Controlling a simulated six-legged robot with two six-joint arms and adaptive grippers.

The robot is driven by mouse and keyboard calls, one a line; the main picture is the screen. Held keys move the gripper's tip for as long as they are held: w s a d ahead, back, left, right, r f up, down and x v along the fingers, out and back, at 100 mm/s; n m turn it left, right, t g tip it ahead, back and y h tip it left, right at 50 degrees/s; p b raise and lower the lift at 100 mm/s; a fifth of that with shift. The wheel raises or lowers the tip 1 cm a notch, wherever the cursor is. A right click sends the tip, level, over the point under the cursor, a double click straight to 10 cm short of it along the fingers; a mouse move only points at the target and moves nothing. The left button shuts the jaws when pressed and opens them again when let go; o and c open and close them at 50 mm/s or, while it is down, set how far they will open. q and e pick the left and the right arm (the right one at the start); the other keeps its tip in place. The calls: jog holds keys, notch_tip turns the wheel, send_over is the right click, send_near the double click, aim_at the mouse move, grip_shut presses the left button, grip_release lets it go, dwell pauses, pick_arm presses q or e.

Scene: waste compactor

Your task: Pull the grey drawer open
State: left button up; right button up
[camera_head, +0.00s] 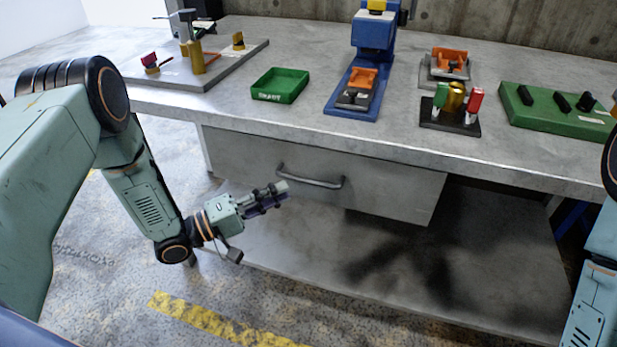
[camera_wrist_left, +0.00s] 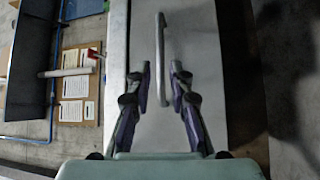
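The grey drawer (camera_head: 390,190) sits under the workbench top, and its front looks shut. Its curved metal handle (camera_head: 312,180) runs across the front. My left gripper (camera_head: 285,188) is in front of the drawer, close to the left part of the handle. In the left wrist view the two fingers (camera_wrist_left: 158,68) are apart. The handle (camera_wrist_left: 161,45) shows between them with visible room on both sides. I cannot tell whether the fingertips reach past the bar. My right gripper is out of view; only part of that arm shows at the right edge.
The workbench top (camera_head: 240,115) carries a green tray (camera_head: 280,85), a blue press (camera_head: 372,45), a small stand with red and green parts (camera_head: 450,125) and a green board (camera_head: 560,120). A lower shelf (camera_head: 330,255) lies below the drawer. Floor in front is open, with yellow marking.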

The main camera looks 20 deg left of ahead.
aim_at(304, 182)
pick_arm(q)
jog(key=shift+b+x, duration=0.95)
jog(key=shift+x, duration=2.9)
jog(key=shift+c, duration=0.5)
grip_shut()
jog(key=shift+a, duration=0.1)
